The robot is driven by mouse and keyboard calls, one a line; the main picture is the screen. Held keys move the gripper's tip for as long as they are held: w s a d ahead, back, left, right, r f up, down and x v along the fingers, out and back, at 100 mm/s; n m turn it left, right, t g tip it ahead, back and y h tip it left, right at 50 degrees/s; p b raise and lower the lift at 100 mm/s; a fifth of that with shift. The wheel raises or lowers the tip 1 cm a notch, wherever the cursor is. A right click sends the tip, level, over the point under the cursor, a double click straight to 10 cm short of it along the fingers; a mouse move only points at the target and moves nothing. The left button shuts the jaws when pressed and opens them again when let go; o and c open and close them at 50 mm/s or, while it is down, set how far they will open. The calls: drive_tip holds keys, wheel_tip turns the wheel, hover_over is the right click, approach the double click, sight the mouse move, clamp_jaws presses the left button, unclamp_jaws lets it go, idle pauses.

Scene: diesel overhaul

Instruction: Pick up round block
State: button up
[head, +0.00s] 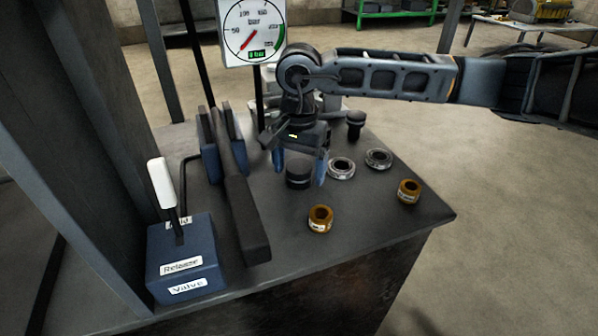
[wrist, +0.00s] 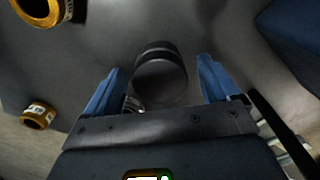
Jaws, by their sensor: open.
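The round block is a short dark cylinder (head: 299,174) standing upright on the dark bench top. It also shows in the wrist view (wrist: 160,74), just ahead of and between the blue fingertips. My gripper (head: 300,170) points down over it with its blue fingers apart, one on either side of the block. In the wrist view my gripper (wrist: 163,85) is open and empty, with gaps on both sides of the block. Whether the fingertips reach down to the block's sides I cannot tell.
Brass rings (head: 320,219) (head: 409,191) and silver rings (head: 341,168) (head: 378,159) lie to the right. A dark knobbed part (head: 355,124) stands behind. A blue valve box (head: 182,262) with a white lever, a long dark bar (head: 243,205) and a pressure gauge (head: 252,32) are nearby.

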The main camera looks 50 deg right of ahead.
drive_tip(key=shift+f, duration=0.15)
drive_tip(key=c, duration=1.1)
drive_tip(key=shift+c, duration=0.3)
